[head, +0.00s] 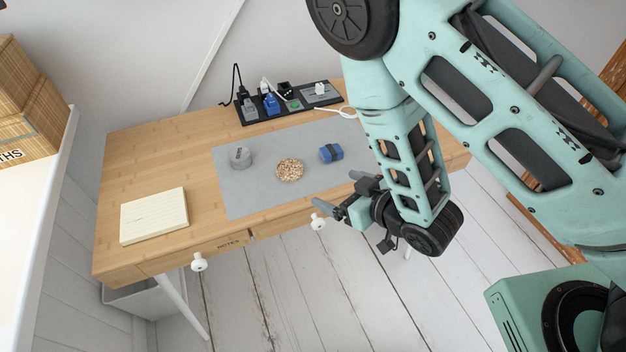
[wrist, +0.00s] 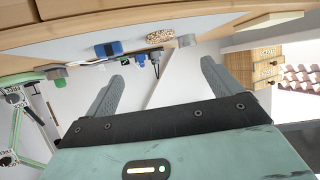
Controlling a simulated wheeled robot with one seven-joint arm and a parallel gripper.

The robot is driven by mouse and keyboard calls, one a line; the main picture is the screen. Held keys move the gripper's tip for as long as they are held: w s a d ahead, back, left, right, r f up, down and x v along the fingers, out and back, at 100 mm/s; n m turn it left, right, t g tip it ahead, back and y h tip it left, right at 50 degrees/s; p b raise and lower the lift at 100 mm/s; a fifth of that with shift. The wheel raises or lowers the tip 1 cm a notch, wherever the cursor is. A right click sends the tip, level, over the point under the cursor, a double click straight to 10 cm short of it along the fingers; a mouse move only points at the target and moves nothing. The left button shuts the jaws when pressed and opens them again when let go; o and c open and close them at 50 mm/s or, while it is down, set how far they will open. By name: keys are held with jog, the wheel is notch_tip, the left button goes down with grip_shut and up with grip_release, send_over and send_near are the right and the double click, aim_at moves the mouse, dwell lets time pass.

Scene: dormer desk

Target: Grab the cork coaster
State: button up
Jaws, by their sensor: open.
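The cork coaster (head: 290,170) is a small round speckled tan disc lying flat on the grey desk mat (head: 240,201). It also shows near the top of the wrist view (wrist: 160,37), seen at a shallow angle. My gripper (head: 330,214) is in front of the desk's front edge, to the right of and nearer than the coaster, and apart from it. In the wrist view my gripper (wrist: 162,85) has its two grey fingers spread wide with nothing between them.
A grey round object (head: 240,157) stands left of the coaster and a blue strapped block (head: 331,153) right of it. A notepad (head: 154,215) lies at the desk's left. A black tray (head: 289,102) with plugs and small items lies along the back. White drawer knobs (head: 318,221) stick out in front.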

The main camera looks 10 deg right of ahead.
jog(key=b, duration=1.3)
send_near(292, 170)
jog(key=shift+w+a+f, duration=0.35)
jog(key=shift+w+f, duration=0.25)
jog(key=shift+w, duration=0.15)
jog(key=shift+p+x, duration=0.3)
jog(key=shift+x, duration=2.85)
jog(key=shift+a+r, duration=0.15)
jog(key=c, duration=1.1)
